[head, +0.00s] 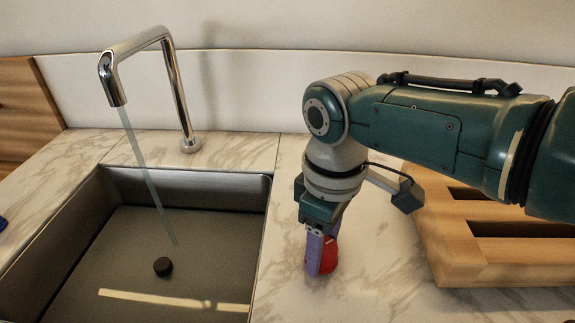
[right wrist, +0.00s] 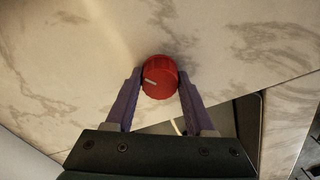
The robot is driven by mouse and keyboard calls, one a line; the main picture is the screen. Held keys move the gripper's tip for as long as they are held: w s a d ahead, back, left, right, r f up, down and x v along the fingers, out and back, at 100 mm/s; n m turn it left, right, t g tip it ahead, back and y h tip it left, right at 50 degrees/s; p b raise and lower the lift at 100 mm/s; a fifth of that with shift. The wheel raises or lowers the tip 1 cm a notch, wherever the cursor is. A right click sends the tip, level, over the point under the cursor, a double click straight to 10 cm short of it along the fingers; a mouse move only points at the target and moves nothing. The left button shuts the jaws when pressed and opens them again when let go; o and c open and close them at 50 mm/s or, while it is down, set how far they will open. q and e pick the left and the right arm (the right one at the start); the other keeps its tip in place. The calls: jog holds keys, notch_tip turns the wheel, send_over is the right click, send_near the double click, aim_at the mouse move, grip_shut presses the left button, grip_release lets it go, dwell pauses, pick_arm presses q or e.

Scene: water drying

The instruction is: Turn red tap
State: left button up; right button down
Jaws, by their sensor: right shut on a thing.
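The red tap (head: 329,256) is a round knob on the marble counter, right of the sink. In the right wrist view the red tap (right wrist: 160,77) shows a pale mark on its top. My right gripper (head: 318,266) points down, with its purple fingers on either side of the knob. In the right wrist view my right gripper (right wrist: 158,90) is shut on the knob. In the head view the fingers hide part of it. The chrome faucet (head: 172,75) has a stream of water (head: 148,176) falling from its spout into the sink. My left gripper is not in view.
The sink (head: 120,265) is a sunken basin with a dark round drain plug (head: 162,267). A slotted wooden rack (head: 450,250) stands on the counter to the right, close to my right arm. A wooden board (head: 25,110) is at the far left.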

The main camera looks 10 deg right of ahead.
jog(key=m, duration=0.4)
jog(key=shift+a+r+p, duration=0.1)
jog(key=shift+p, duration=0.3)
jog(key=shift+m, duration=1.8)
jog(key=shift+c, duration=1.3)
grip_release()
notch_tip(320, 180, up, 9)
jog(key=p, duration=0.6)
jog(key=shift+r, duration=0.4)
